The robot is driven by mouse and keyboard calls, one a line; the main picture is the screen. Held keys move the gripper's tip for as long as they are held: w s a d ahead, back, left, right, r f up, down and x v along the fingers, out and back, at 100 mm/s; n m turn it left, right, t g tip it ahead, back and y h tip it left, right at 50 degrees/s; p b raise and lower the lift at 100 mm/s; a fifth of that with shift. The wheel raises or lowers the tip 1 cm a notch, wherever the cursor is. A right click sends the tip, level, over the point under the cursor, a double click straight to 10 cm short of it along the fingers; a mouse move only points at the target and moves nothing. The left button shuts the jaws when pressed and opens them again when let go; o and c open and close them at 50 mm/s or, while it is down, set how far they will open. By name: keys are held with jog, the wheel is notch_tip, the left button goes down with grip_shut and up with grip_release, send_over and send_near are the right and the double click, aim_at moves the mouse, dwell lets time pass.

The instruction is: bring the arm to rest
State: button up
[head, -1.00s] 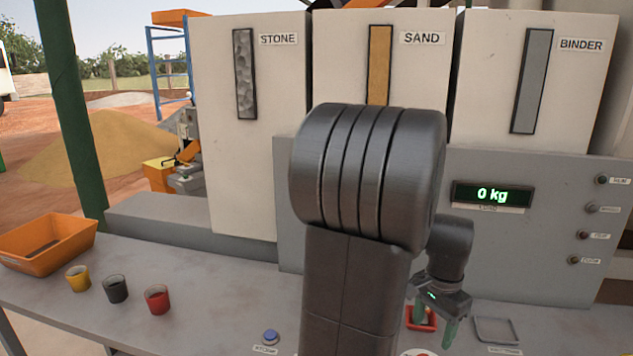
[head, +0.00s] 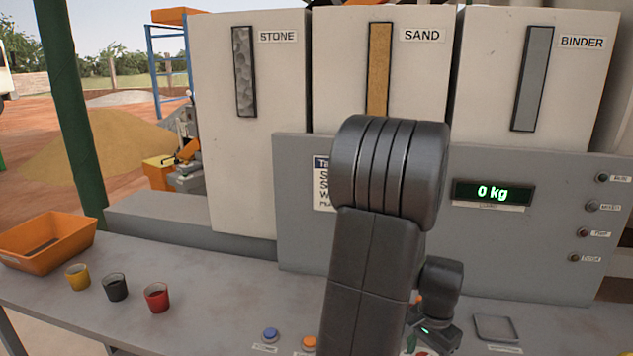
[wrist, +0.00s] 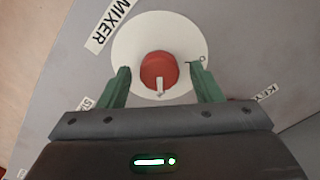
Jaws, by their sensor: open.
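My gripper (wrist: 160,74) is open, its two green fingers apart on either side of a red round knob (wrist: 158,68) in the wrist view. The knob has a small pale pointer and sits on a white disc (wrist: 126,46) beside a label reading MIXER (wrist: 108,24). Nothing shows held between the fingers. I cannot tell how high the fingers are above the knob. In the head view my gripper (head: 424,343) is low at the bottom edge, partly hidden, with my bent arm in front of it.
A blue button (head: 270,335) and an orange button (head: 309,343) lie left of my arm. An empty tray outline (head: 497,328) is to the right. Yellow (head: 78,277), black (head: 115,287) and red (head: 157,297) cups and an orange bin (head: 48,243) stand left. The panel display (head: 492,193) reads 0 kg.

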jog(key=n, duration=0.4)
jog(key=shift+r+n, duration=0.15)
jog(key=shift+n, duration=0.25)
jog(key=n+p, duration=0.1)
jog(key=n, duration=0.2)
jog(key=shift+n, duration=0.4)
jog(key=n+p, duration=0.1)
jog(key=n, duration=0.3)
jog(key=shift+n, duration=0.4)
jog(key=shift+n+p, duration=0.35)
jog(key=shift+n, duration=1.65)
jog(key=shift+a+r, duration=0.1)
